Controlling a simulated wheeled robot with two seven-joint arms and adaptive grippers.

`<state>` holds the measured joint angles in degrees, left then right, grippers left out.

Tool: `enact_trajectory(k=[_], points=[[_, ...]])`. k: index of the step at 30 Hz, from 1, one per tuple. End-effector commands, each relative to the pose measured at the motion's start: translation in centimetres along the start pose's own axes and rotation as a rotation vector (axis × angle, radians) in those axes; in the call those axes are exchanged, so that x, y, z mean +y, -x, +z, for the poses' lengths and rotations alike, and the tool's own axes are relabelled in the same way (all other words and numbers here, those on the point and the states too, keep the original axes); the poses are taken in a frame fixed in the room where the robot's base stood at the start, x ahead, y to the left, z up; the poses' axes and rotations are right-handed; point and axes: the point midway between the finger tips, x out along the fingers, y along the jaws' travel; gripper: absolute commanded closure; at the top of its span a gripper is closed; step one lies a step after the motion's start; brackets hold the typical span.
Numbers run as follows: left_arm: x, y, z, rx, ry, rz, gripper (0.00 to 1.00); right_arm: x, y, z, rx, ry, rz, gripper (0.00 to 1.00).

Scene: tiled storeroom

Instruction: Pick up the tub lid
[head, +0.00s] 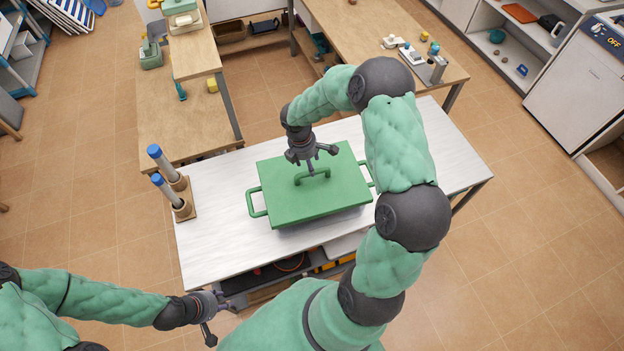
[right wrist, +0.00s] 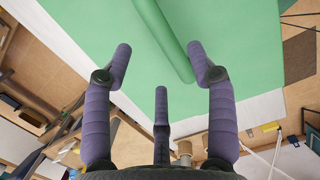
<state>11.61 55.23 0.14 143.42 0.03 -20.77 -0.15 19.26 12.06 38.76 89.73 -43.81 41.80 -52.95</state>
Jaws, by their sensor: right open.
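The green tub lid (head: 345,192) lies flat on the green tub, with a raised bar handle (head: 312,177) along its middle. The tub has side handles, the left one (head: 256,204) in plain view, and stands on the white table. My right gripper (head: 313,160) is over the lid handle, pointing down, with its fingers spread. In the right wrist view the handle (right wrist: 165,40) runs between the tips of the open fingers, and the lid (right wrist: 245,45) fills the top. I cannot tell whether the fingers touch it. My left gripper (head: 218,312) is open and empty, off the table's near left.
Two blue-topped cylinders stand in a wooden holder (head: 182,198) at the left of the white table (head: 222,235). Wooden benches (head: 385,30) with small items stand behind. A white appliance (head: 580,85) is at the far right. The table's right part is clear.

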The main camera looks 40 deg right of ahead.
Motion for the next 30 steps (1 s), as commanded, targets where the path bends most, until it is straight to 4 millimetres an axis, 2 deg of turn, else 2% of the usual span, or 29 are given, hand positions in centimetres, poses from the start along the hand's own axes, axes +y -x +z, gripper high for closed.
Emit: enact_trajectory(k=[12,30], points=[[0.0,-0.1,0.0,0.000,0.000,0.000,0.60,-0.6,-4.8,0.2,0.000,-0.001,-0.001,0.42],[-0.1,-0.3,0.0,0.000,0.000,0.000,0.60,-0.6,-5.2,0.2,0.000,-0.001,0.000,0.42]])
